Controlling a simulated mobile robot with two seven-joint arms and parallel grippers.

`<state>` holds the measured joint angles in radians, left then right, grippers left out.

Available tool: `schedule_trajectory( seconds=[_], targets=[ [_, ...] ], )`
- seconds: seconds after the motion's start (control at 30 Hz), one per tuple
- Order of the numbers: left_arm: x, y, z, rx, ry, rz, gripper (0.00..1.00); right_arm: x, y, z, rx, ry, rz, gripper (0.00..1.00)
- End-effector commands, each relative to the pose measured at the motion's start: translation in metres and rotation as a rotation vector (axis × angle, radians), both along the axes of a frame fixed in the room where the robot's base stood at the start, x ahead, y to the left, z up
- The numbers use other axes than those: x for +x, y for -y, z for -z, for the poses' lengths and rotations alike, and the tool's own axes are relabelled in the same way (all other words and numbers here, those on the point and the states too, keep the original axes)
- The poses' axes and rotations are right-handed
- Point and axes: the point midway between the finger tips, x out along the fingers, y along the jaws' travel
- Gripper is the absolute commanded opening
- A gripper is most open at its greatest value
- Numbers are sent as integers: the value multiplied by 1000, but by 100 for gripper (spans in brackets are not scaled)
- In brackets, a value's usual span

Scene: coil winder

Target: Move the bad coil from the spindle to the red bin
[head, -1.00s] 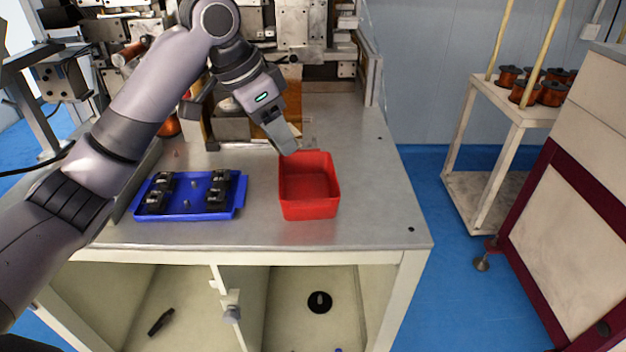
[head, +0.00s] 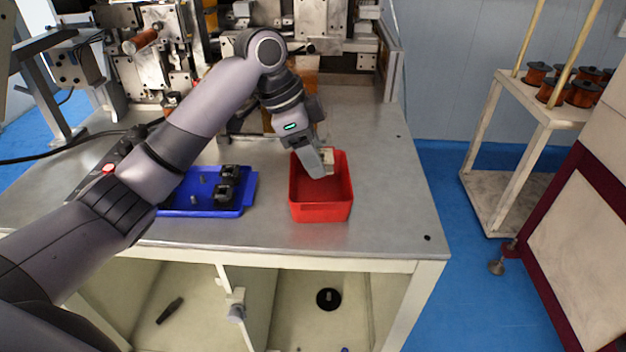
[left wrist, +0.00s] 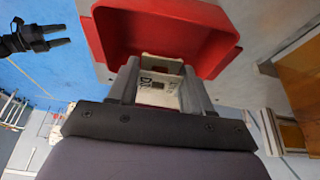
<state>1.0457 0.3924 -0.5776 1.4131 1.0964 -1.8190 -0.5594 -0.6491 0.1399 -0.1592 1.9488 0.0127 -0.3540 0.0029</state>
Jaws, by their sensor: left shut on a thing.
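My left gripper (head: 318,165) is over the red bin (head: 321,211), fingers pointing down at its opening. It is shut on the bad coil, a pale, squarish piece (head: 328,156) that shows just beside the fingers. In the left wrist view the coil (left wrist: 158,92), with dark marks on it, is between the two fingers, and the red bin (left wrist: 165,22) is beyond it. I cannot tell whether the coil touches the bin. The spindle is not clearly visible behind my arm. My right gripper (left wrist: 66,42) shows dark at the upper left of the left wrist view, its fingers apart.
A blue tray (head: 247,190) with black parts lies left of the bin, partly hidden by my arm. The winder machine (head: 320,45) stands behind. The table (head: 390,200) is clear right of the bin. A cart (head: 520,97) with copper spools stands farther right.

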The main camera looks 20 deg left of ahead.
Motion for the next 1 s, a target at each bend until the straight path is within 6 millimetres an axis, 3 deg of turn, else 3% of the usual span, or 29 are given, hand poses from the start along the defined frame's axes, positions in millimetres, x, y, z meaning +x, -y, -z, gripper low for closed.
schedule_trajectory(
  seconds=[0.53,0.9,0.93,1.0],
  targets=[
    [0,0,63,0,-2,-1,21,0,0,-5,0,0,0,56],
    [0,0,68,0,1,0,21,0,0,-4,0,0,0,56],
    [0,0,68,0,1,0,56,0,0,-4,0,0,0,56],
    [0,0,67,0,1,0,75,0,0,-4,0,0,0,56]
  ],
)
